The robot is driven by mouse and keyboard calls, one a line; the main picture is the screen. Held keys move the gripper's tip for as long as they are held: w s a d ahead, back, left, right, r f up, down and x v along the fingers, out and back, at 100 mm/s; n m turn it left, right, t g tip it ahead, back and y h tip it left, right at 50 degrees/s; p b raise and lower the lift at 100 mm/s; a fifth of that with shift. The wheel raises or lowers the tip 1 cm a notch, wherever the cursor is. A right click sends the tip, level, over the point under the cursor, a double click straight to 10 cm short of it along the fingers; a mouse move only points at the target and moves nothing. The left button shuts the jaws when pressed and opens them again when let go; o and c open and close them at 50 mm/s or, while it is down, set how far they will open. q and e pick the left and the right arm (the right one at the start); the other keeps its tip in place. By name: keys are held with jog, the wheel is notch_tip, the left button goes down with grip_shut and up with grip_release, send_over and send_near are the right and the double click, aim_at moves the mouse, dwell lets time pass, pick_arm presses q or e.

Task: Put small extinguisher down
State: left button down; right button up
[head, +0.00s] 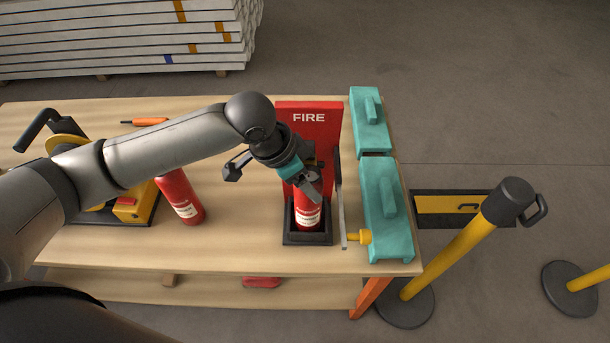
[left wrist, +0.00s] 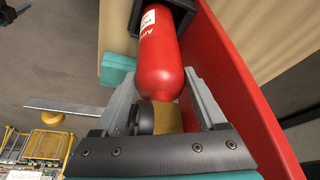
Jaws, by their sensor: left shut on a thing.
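My left gripper (head: 309,186) is shut on the top of a small red extinguisher (head: 307,215) with a white label. The extinguisher stands about upright, its lower end inside the black open-topped holder (head: 307,240) in front of the red FIRE board (head: 309,118). In the left wrist view the red body (left wrist: 165,62) runs from between the fingers into the holder (left wrist: 184,14). Whether its base rests on the holder's floor is hidden. A second red extinguisher (head: 181,196) is on the table to the left, partly behind my arm. My right gripper is not in view.
Two teal blocks (head: 370,125) line the wooden table's (head: 240,253) right edge. A grey upright plate and yellow knob (head: 358,237) stand close right of the holder. A yellow-black machine (head: 133,208) is at left. Yellow posts (head: 450,243) stand off the table.

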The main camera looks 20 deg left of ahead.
pick_arm(q)
jog(key=shift+w, duration=0.1)
grip_release()
jog(key=shift+f, duration=0.1)
jog(key=p+v, duration=0.2)
jog(key=v, duration=1)
